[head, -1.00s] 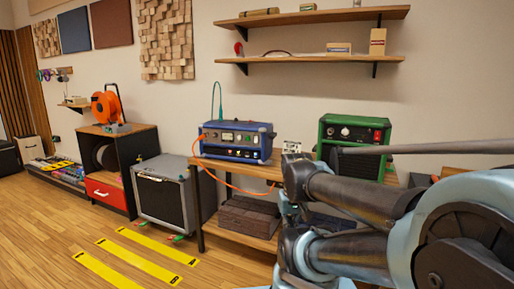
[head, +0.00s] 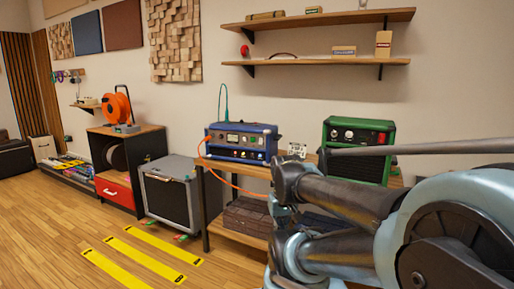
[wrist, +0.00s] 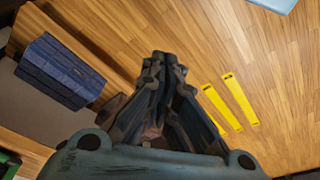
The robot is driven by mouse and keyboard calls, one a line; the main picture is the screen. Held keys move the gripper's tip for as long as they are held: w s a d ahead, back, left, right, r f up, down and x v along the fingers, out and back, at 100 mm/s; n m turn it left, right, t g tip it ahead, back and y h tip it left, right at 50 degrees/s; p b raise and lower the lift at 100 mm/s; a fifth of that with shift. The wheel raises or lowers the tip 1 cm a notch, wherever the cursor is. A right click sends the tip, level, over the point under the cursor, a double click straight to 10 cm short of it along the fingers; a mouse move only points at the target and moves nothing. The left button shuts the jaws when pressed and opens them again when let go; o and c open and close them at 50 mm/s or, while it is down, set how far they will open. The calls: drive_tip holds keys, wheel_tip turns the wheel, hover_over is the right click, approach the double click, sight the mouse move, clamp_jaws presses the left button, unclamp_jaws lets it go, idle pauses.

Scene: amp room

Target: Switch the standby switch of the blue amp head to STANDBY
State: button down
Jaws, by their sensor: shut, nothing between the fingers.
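The blue amp head (head: 241,142) stands on a wooden shelf table (head: 237,167) left of my arm in the head view. Its front has a pale meter panel, knobs and small coloured lights. An orange cable runs from its left side. The standby switch is too small to make out. I cannot make out the fingertips in the head view.
A green amp (head: 357,148) stands on the right, partly behind my arm. A grey speaker cabinet (head: 171,196) stands on the floor left of the table. Yellow floor strips (head: 151,245) lie on open wooden floor in front. Wall shelves (head: 316,62) hang above.

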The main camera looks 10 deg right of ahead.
sight(261, 141)
drive_tip(key=w+a+r+t+y, duration=0.15)
drive_tip(key=w+r, duration=0.35)
drive_tip(key=w, duration=0.7)
drive_tip(key=w+a+r+t, duration=0.1)
drive_tip(key=w+r+t, duration=0.35)
drive_tip(key=w, duration=0.75)
drive_tip(key=w+r+t, duration=0.1)
drive_tip(key=w+r, duration=0.1)
drive_tip(key=w, duration=1.1)
drive_tip(key=w+r+m+t, duration=0.1)
drive_tip(key=w+r+t, duration=0.1)
drive_tip(key=w, duration=1.1)
drive_tip(key=shift+d+m+y, duration=0.15)
drive_tip(key=shift+m+y, duration=0.15)
drive_tip(key=shift+y, duration=0.15)
drive_tip(key=shift+w, duration=0.15)
drive_tip(key=w+d+f, duration=0.1)
drive_tip(key=w+d, duration=0.3)
drive_tip(key=w, duration=0.3)
drive_tip(key=shift+w, duration=0.3)
drive_tip(key=shift+w+d+f, duration=0.1)
drive_tip(key=shift+w+d, duration=0.35)
drive_tip(key=shift+w, duration=0.1)
drive_tip(key=shift+s+a, duration=0.1)
drive_tip(key=shift+s, duration=0.05)
drive_tip(key=shift+s+a, duration=0.25)
drive_tip(key=shift+s, duration=0.25)
